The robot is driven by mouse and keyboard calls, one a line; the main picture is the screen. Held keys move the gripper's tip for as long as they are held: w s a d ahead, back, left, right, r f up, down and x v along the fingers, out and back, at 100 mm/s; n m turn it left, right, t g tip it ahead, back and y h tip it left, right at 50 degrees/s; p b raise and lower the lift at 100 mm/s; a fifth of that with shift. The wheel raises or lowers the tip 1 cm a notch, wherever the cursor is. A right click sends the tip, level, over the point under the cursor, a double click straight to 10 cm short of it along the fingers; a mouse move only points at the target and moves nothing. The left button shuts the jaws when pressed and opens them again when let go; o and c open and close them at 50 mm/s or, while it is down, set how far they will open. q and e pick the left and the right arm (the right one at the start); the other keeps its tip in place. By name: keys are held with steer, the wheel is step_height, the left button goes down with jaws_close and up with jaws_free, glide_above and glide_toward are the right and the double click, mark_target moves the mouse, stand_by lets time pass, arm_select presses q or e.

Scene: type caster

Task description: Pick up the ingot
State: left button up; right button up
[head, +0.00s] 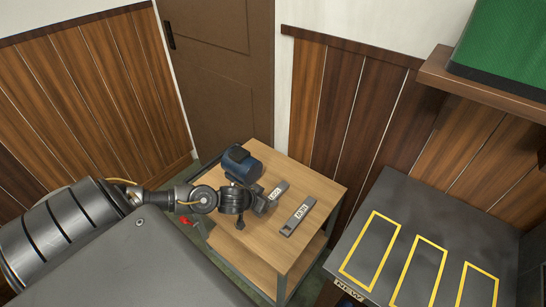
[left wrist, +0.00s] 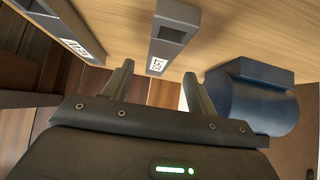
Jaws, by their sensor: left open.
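Two grey ingot-like bars with white labels lie on a small wooden table (head: 322,186). The nearer-to-gripper bar (head: 279,188) is partly hidden by my left gripper (head: 268,203); the other bar (head: 297,217) lies to its right. My left gripper is open and empty. In the left wrist view its two fingers (left wrist: 158,85) stand apart, with one bar (left wrist: 176,30) ahead between them and its label facing me. The other bar (left wrist: 55,25) is at upper left there. I see no contact with either bar. My right gripper is not in view.
A blue rounded object (head: 242,163) stands on the table beside the gripper; it is close to the right finger in the left wrist view (left wrist: 250,97). A dark table (head: 405,205) with yellow outlines and a NEW label stands at right. Wood-panelled walls are behind.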

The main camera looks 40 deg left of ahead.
mark_target(272, 197)
arm_select(q)
steer(key=x, duration=0.5)
steer(key=shift+w, duration=0.1)
steer(key=shift+c, duration=0.2)
jaws_close()
stand_by(1.0)
steer(key=shift+w+r, duration=0.15)
steer(key=shift+r, duration=0.05)
